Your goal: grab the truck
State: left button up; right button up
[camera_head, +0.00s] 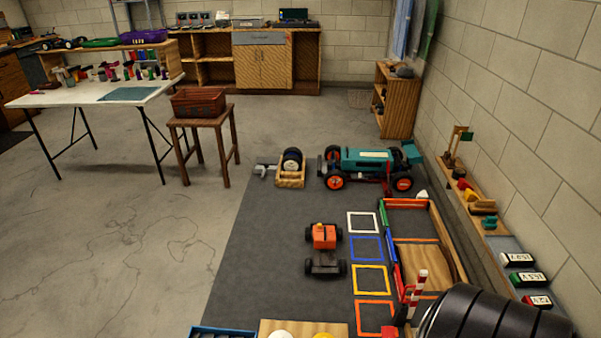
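A small truck (325,248) with an orange cab and a dark flat bed stands upright on the dark grey mat (262,238). Its cab end points away from me and its black wheels show at the sides. It stands just left of a column of coloured square outlines. A larger teal car (368,160) with orange wheel hubs stands farther back on the mat. Neither of my grippers shows in the head view, and nothing is seen touching the truck.
A wooden-railed bay (432,258) and a red-white striped post (417,292) stand right of the squares. A black ribbed object (490,318) fills the lower right. A stool (203,128) bears a brown crate. Floor left of the mat is clear.

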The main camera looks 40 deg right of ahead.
aim_at(324, 238)
jog(key=i+j+u, duration=0.35)
jog(key=j, duration=0.3)
jog(key=i+j+u, duration=0.35)
jog(key=i+j, duration=0.2)
jog(key=i+j+u, duration=0.35)
jog(key=i, duration=0.2)
jog(key=i+z, duration=0.35)
jog(key=i, duration=0.2)
jog(key=i+j+z, duration=0.35)
jog(key=i, duration=0.2)
jog(key=i+l+z, duration=0.3)
jog(key=z, duration=0.15)
jog(key=i+l+z, duration=0.1)
jog(key=i+z, duration=0.85)
jog(key=i+j+z, duration=0.1)
jog(key=i+z, duration=0.2)
jog(key=z, duration=0.15)
jog(key=i+z, duration=0.7)
jog(key=z, duration=0.15)
jog(key=i+j+z, duration=0.2)
jog(key=z, duration=0.25)
jog(key=i+j+z, duration=0.4)
jog(key=l, duration=0.1)
